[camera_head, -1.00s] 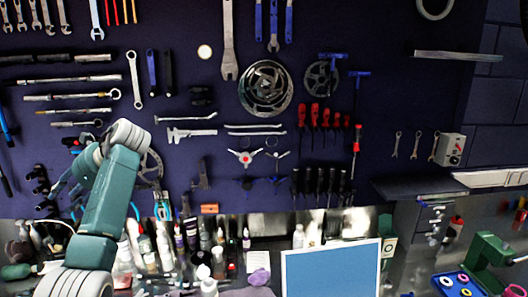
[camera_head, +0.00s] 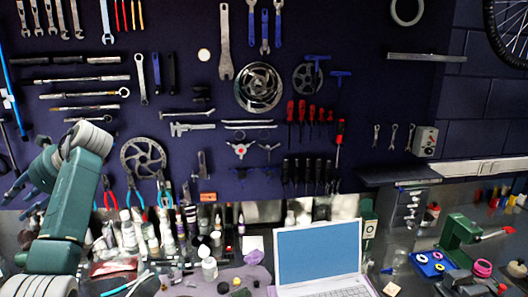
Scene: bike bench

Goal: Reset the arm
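My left arm (camera_head: 64,210), green with pale grey joints, rises at the left edge in front of the bench and tool wall. My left gripper (camera_head: 18,190) is at its far end, pointing left and partly hidden by the wrist. Its fingers are small and dark against the wall, and I cannot tell whether they are open or shut. I see nothing clearly held in it. My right arm and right gripper are not in view.
A dark pegboard (camera_head: 380,100) full of tools stands behind the bench. Bottles (camera_head: 132,232) crowd the bench near my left arm. An open laptop (camera_head: 318,252) stands in the middle. A green vise (camera_head: 460,232) and a blue tray (camera_head: 428,266) are at the right.

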